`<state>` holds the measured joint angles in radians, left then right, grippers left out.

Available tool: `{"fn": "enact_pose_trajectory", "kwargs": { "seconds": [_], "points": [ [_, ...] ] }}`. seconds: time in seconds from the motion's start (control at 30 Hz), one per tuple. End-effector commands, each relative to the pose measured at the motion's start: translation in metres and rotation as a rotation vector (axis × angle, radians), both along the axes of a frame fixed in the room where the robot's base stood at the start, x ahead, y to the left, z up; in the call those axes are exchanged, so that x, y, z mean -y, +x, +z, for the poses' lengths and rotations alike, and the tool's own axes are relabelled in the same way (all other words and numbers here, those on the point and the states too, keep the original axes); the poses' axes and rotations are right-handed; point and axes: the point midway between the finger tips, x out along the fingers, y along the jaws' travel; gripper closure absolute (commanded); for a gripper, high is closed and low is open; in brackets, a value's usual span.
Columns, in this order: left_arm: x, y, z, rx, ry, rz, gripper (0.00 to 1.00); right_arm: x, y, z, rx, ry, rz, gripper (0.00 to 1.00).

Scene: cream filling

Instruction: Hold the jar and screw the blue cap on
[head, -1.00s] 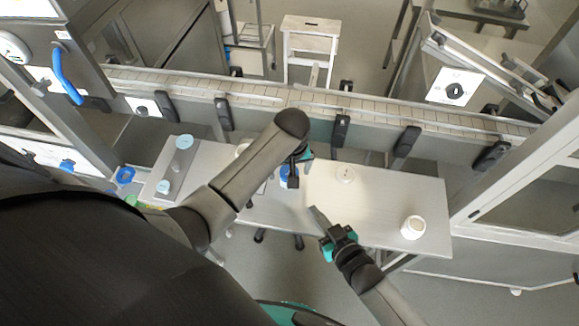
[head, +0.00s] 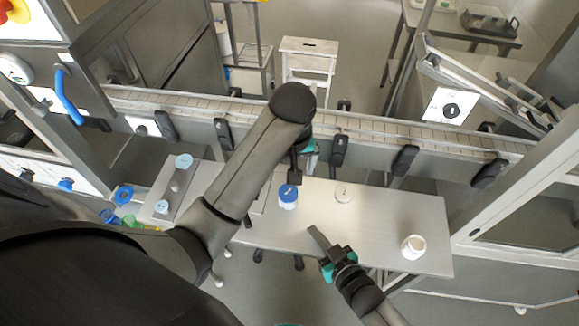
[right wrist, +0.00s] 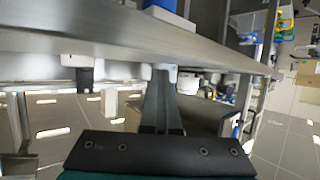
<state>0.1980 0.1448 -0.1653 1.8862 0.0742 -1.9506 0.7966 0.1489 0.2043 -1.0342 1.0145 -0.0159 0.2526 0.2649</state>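A white jar (head: 287,205) with the blue cap (head: 288,191) on top stands upright near the middle of the table. How tightly the cap sits cannot be seen. In the right wrist view the blue cap (right wrist: 162,4) shows at the top edge, above the table edge. My left gripper (head: 296,178) points down just behind the jar, apparently apart from it; its fingers are mostly hidden by the arm. My right gripper (head: 314,232) is in front of the jar, to its right, with its fingers together and nothing between them.
The table (head: 385,215) has a white open jar (head: 413,246) at the right and a flat pale disc (head: 344,192) at the back. A grey plate with pale discs (head: 184,161) lies at left, beside loose blue rings (head: 124,194). A conveyor (head: 380,130) runs behind.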

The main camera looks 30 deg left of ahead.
Motion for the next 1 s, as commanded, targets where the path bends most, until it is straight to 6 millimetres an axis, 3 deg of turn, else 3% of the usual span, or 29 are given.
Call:
{"fn": "enact_pose_trajectory", "kwargs": {
  "seconds": [0.27,0.57,1.0],
  "points": [
    [0.0,0.0,0.001,0.0,0.0,0.0,0.03,0.0,0.0,0.0,0.0,0.0,0.0,1.0],
    [0.0,0.0,0.0,0.0,0.0,0.0,0.03,0.0,0.0,0.0,0.0,0.0,0.0,0.68],
    [0.0,0.0,0.006,0.0,0.0,-0.001,0.03,0.011,-0.008,0.006,-0.001,-0.002,0.0,0.68]
  ]
}}
